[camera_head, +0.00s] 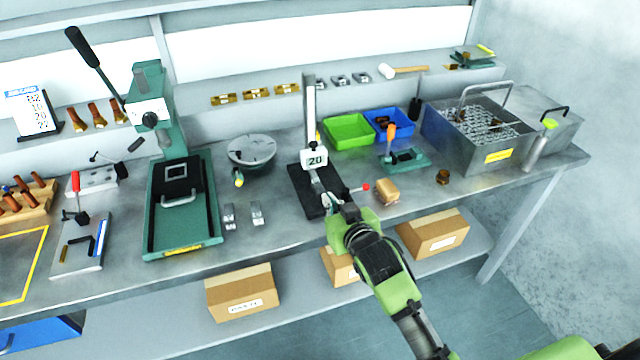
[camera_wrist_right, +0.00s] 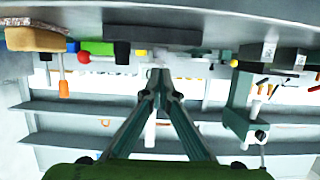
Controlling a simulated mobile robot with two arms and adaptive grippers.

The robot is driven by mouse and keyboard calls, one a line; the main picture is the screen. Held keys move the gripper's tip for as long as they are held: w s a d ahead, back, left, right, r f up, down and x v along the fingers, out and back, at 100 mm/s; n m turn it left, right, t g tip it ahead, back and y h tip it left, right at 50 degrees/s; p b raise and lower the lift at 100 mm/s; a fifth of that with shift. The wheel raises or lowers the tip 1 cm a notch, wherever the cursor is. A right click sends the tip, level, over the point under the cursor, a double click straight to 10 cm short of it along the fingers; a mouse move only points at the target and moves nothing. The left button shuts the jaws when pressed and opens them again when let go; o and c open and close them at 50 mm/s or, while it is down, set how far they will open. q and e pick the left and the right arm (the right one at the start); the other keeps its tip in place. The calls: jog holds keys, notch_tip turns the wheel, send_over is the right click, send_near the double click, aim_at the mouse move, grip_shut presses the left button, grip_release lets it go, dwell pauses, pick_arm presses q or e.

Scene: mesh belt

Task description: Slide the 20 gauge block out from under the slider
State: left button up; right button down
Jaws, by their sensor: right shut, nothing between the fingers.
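The height gauge stands mid-bench on a black base (camera_head: 302,190), with an upright silver column (camera_head: 309,100). Its slider (camera_head: 315,158) carries a white plate marked 20. My right gripper (camera_head: 331,203) is low at the front of the base, below the slider; it is shut and empty. In the right wrist view its fingertips (camera_wrist_right: 158,76) meet in front of the gauge. I cannot make out the 20 gauge block under the slider; the gripper covers much of that spot. My left gripper is not in view.
Two small metal blocks (camera_head: 257,213) lie left of the gauge, near a green press (camera_head: 151,225). A cardboard-coloured block (camera_head: 387,192) lies to the right. Green (camera_head: 348,130) and blue (camera_head: 389,123) trays stand behind. Bare bench lies between the metal blocks and gauge base.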

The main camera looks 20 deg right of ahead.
aim_at(316, 182)
jog(key=w+p, duration=0.1)
jog(key=w, duration=0.6)
jog(key=shift+w+a, duration=0.15)
jog(key=shift+w, duration=0.2)
jog(key=shift+s+f, duration=0.15)
jog(key=shift+f, duration=0.65)
jog(key=shift+s+f, duration=0.1)
